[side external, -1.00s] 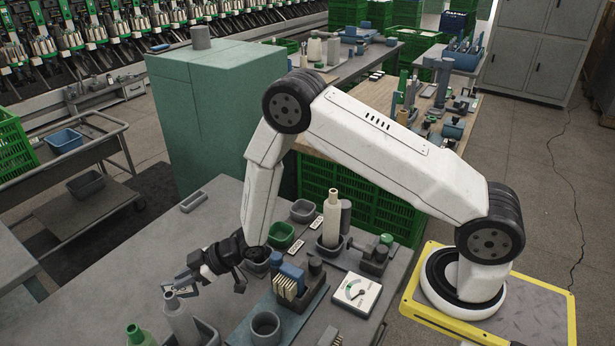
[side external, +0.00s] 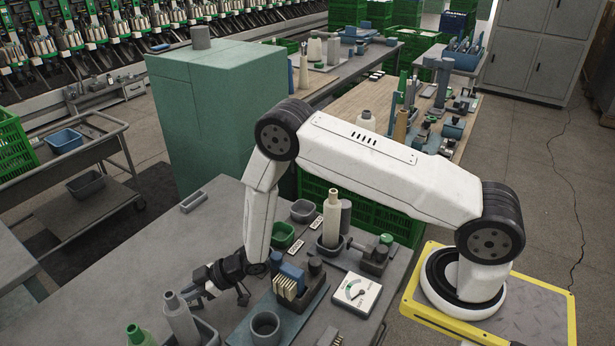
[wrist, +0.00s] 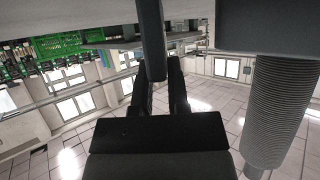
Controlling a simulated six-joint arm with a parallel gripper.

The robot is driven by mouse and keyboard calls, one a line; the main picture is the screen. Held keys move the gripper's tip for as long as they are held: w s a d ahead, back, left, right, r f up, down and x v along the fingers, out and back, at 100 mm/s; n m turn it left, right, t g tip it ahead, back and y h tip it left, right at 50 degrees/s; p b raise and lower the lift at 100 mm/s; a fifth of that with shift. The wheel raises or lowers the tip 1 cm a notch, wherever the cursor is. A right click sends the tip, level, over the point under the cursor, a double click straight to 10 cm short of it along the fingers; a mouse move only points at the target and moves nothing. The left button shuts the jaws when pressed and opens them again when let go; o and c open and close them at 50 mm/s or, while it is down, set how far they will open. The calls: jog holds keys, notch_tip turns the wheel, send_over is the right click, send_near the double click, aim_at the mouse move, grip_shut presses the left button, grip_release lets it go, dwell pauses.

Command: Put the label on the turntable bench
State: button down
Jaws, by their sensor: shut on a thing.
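My gripper (side external: 194,292) is low over the front grey bench, beside a pale grey cone (side external: 180,318) standing in a grey holder. Its fingers (wrist: 160,90) are shut on a small grey piece. In the wrist view a dark grey strip (wrist: 151,38) shows between and beyond the fingers; I cannot tell whether it is the label. Two small white cards with dark marks (side external: 318,222) and (side external: 296,247) lie on the grey bench near the tall pale cone. I cannot tell which bench is the turntable bench.
A rack of tan cards (side external: 290,287), a dark cup (side external: 265,327) and a white dial gauge (side external: 357,292) stand right of my gripper. A green-capped bottle (side external: 138,336) is at the front. A ridged cylinder (wrist: 283,110) is close in the wrist view.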

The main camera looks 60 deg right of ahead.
jog(key=shift+f, duration=0.15)
jog(key=c, duration=0.6)
grip_release()
jog(key=shift+r, duration=0.2)
jog(key=shift+d+r, duration=0.1)
jog(key=v, duration=0.4)
jog(key=shift+s+d+r, duration=0.1)
jog(key=shift+s+d, duration=0.1)
jog(key=shift+s, duration=0.05)
jog(key=shift+r, duration=3.55)
